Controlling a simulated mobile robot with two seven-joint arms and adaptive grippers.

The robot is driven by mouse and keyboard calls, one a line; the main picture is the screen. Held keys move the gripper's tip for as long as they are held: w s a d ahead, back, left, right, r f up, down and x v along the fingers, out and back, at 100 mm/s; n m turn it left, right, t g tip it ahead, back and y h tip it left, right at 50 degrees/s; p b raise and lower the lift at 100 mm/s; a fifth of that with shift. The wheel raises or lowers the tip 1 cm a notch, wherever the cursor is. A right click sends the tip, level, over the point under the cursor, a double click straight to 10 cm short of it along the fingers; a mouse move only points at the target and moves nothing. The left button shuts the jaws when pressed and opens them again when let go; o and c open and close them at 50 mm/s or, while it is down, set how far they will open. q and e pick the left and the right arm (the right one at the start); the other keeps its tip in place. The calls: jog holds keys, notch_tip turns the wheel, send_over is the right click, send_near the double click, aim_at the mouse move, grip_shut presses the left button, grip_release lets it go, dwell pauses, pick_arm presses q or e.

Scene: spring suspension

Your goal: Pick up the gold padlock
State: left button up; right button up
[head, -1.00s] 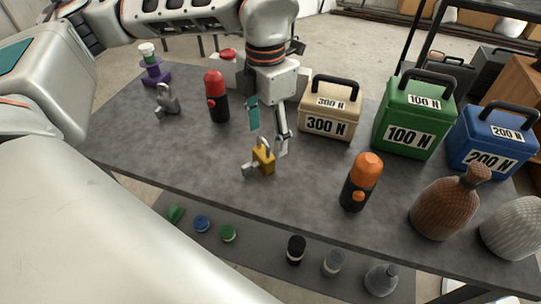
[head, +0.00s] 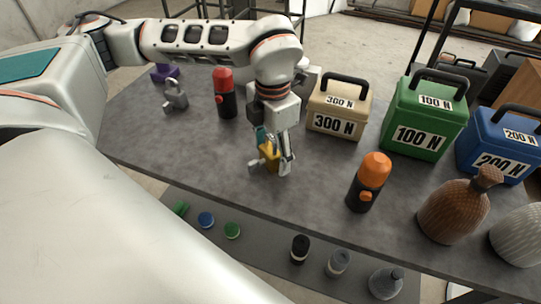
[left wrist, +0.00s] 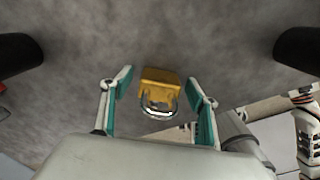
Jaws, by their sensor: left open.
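The gold padlock (head: 269,156) stands on the grey table near its front edge. In the left wrist view the padlock (left wrist: 160,92) shows its gold body and silver shackle between my fingers. My left gripper (head: 273,160) is down around the padlock in the head view, partly hiding it. In the left wrist view the left gripper (left wrist: 158,98) is open, with a teal-padded finger on each side and a gap to the padlock on both sides. My right gripper is not in view.
A silver padlock (head: 175,96) and a red-topped flask (head: 224,93) stand left on the table (head: 200,150). An orange-topped flask (head: 368,183) stands to the right. Beige (head: 338,107), green (head: 424,115) and blue (head: 497,143) weight boxes stand behind it.

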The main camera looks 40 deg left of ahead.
pick_arm(q)
jog(key=c, duration=1.4)
jog(key=shift+r, duration=0.1)
jog(key=shift+c, duration=0.2)
